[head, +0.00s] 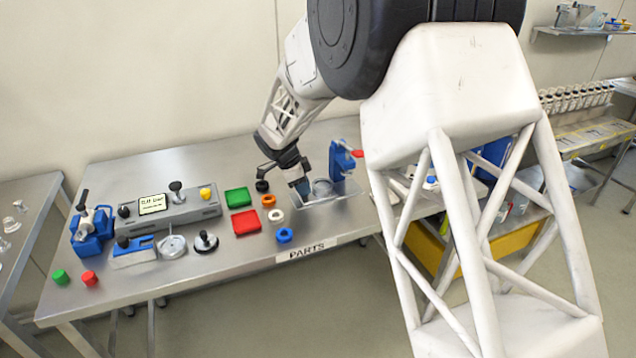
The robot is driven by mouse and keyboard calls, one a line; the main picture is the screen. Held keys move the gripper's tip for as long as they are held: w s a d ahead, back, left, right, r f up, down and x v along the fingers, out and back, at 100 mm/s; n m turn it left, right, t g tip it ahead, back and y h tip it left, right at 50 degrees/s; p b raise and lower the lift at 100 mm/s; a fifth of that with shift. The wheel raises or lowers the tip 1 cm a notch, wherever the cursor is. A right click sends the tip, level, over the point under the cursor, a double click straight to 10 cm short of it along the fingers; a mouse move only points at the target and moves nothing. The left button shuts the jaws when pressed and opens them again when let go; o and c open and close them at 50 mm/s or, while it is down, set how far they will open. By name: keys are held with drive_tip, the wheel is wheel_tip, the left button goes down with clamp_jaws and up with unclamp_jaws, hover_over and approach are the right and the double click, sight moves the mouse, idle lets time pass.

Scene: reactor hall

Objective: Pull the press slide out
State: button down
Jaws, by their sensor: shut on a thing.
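The press (342,160) is a blue upright block with a red piece at its right, at the back right of the steel table. In front of it lies a clear, shallow plate, which looks like the press slide (325,201), with a round clear dish on it. My gripper (301,186) points down at the left part of the slide. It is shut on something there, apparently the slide. The fingertips are small in this view, and the exact hold is hard to see.
A grey control box (170,212) stands farther left. The table front by the PARTS label is clear.

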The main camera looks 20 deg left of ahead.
drive_tip(key=shift+s+a, duration=0.8)
drive_tip(key=shift+s, duration=0.05)
drive_tip(key=c, duration=0.9)
unclamp_jaws()
drive_tip(key=v, duration=0.7)
drive_tip(key=shift+r, duration=0.4)
drive_tip(key=shift+a, duration=0.1)
